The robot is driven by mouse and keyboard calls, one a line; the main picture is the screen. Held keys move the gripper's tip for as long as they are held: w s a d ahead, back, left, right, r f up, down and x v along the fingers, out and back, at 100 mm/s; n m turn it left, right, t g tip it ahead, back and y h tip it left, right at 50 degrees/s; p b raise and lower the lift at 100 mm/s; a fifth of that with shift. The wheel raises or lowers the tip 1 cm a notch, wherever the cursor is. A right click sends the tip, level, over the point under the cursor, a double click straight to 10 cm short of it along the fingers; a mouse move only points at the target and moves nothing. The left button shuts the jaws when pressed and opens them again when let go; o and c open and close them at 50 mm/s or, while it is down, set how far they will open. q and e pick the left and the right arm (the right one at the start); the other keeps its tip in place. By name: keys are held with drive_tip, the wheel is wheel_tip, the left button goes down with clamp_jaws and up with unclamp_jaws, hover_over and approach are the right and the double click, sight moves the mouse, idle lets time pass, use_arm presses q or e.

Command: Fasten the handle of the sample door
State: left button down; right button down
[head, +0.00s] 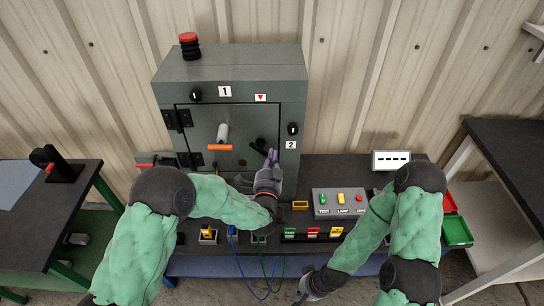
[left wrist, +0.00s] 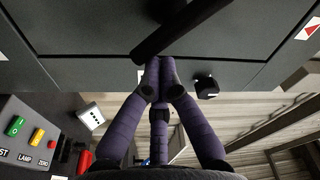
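The grey cabinet (head: 230,68) has a front door (head: 199,120) with dark hinges on its left; the door looks closed. A black bar handle (head: 257,144) sits slanted on the door's right side. It also crosses the top of the left wrist view (left wrist: 185,28). My left gripper (head: 271,157) is at the handle's lower end. Its purple fingertips (left wrist: 158,62) are drawn together against or just under the bar; contact is unclear, and nothing shows between them. My right gripper (head: 307,288) is low at the front, away from the cabinet, its fingers too small to read.
Black knobs sit by label 1 (head: 196,95) and label 2 (head: 293,129). A grey part with an orange bar (head: 219,147) sticks out from the door. A button box (head: 340,203), coloured blocks and a green bin (head: 457,231) occupy the bench. Blue cables (head: 240,266) hang in front.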

use_arm(q)
drive_tip(key=shift+a+f+m+g, duration=0.15)
drive_tip(key=shift+f+m, duration=0.15)
drive_tip(key=shift+m, duration=0.65)
drive_tip(key=shift+a+f+m+g, duration=0.15)
drive_tip(key=shift+f+m, duration=0.1)
drive_tip(key=shift+m, duration=0.65)
drive_tip(key=shift+a+f+m, duration=0.15)
drive_tip(key=shift+f+m, duration=0.15)
drive_tip(key=shift+m, duration=0.65)
use_arm(e)
drive_tip(key=shift+f, duration=0.2)
idle(3.0)
use_arm(q)
drive_tip(key=shift+w, duration=0.1)
